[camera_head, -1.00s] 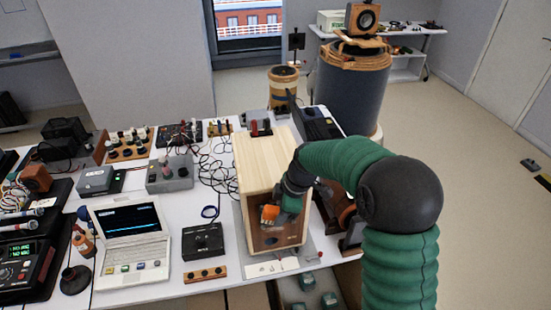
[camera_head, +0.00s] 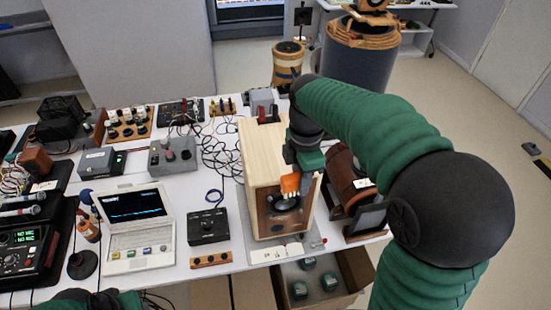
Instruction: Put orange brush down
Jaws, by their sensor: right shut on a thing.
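The orange brush (camera_head: 290,184) is a small orange block with pale bristles at its lower edge. My right gripper (camera_head: 298,172) is shut on it and holds it in front of the upper front face of the wooden speaker box (camera_head: 256,165). The bristles are just above the round dark speaker cone (camera_head: 284,203); I cannot tell whether they touch the box. The gripper's fingers are partly hidden behind the brush and my wrist. A green piece of my left arm shows at the bottom left edge, but its gripper is out of view.
A laptop (camera_head: 138,240), a black box (camera_head: 207,227) and a wooden strip (camera_head: 211,259) lie left of the speaker box. Loose cables (camera_head: 218,155) run behind them. A brown wooden unit (camera_head: 344,180) stands to the right. An open carton (camera_head: 345,285) is below the table's front edge.

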